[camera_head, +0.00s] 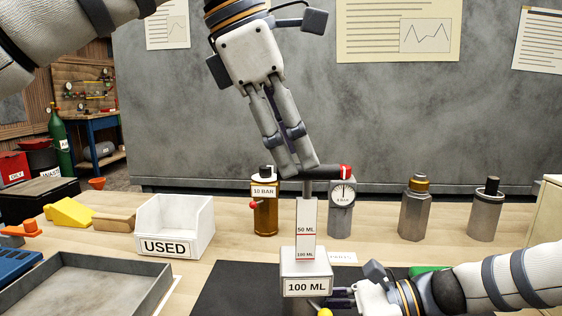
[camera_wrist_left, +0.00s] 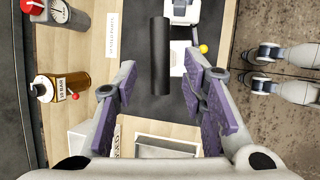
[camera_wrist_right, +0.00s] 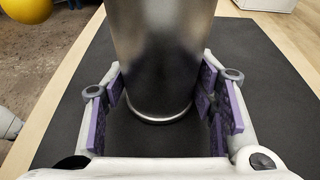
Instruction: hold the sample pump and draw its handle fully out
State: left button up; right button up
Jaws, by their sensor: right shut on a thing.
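The sample pump has a white block marked 100 ML (camera_head: 307,272) low in the head view. A white scale strip (camera_head: 307,225) with 50 ML and 100 ML marks stands above it, below the black crosswise handle (camera_head: 328,172). My left gripper (camera_head: 305,170) is at the handle from above. In the left wrist view the handle (camera_wrist_left: 161,55) lies between the spread fingers (camera_wrist_left: 160,85), with gaps on both sides. My right gripper (camera_head: 340,297) reaches in low from the right. In the right wrist view its pads are around the pump's metal barrel (camera_wrist_right: 160,75). The barrel's upper part is out of that view.
A dark mat (camera_head: 240,288) lies under the pump. A white USED bin (camera_head: 175,225) and a grey tray (camera_head: 85,285) are to the left. An amber bottle (camera_head: 265,215), a dial gauge cylinder (camera_head: 342,205) and two metal cylinders (camera_head: 415,210) (camera_head: 486,212) stand behind. A yellow ball (camera_wrist_right: 27,8) is near the pump.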

pick_arm(q)
jog(key=v, duration=0.7)
jog(key=shift+r, duration=0.15)
jog(key=shift+a, duration=0.1)
pick_arm(e)
jog(key=o, duration=1.1)
